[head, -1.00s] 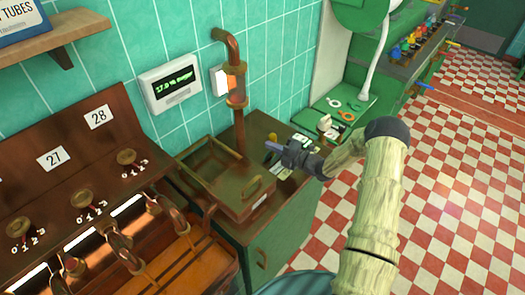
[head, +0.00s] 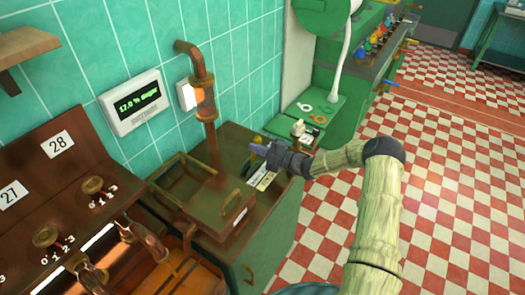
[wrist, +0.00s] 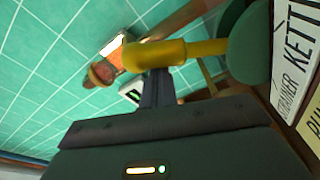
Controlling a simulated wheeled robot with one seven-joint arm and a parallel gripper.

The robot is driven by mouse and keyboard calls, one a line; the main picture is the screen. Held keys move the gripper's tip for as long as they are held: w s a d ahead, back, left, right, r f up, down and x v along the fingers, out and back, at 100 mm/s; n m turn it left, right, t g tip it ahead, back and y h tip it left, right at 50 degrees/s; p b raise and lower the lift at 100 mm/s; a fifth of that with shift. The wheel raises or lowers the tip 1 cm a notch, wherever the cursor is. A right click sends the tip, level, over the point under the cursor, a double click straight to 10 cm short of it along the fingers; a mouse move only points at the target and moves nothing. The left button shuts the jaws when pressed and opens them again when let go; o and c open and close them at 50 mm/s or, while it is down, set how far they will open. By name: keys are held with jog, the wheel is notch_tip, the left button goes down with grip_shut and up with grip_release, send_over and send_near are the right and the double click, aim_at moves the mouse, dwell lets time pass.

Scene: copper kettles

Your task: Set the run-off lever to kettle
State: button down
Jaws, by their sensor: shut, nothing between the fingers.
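The run-off lever (wrist: 165,52) shows in the wrist view as a yellow grip on a rod that runs right to a round dark green hub (wrist: 250,45). A white label (wrist: 290,60) reading "STRAINER" and "KETT..." and a cut-off yellow label (wrist: 312,128) lie beside the hub. My gripper (head: 256,146) is shut and empty, above the green cabinet top by the pipe. In the wrist view its fingers (wrist: 156,88) overlap the lever's grip; I cannot tell whether they touch. In the head view I cannot make out the lever around my gripper.
The green cabinet (head: 265,235) carries a copper strainer box (head: 215,222) with handles. A copper pipe (head: 205,105) rises behind it, next to a wall display (head: 133,103). Numbered kettle panels (head: 45,165) stand at left. The checkered floor (head: 440,190) at right is clear.

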jog(key=shift+w+d, duration=0.15)
dwell(0.5)
jog(key=shift+d, duration=0.2)
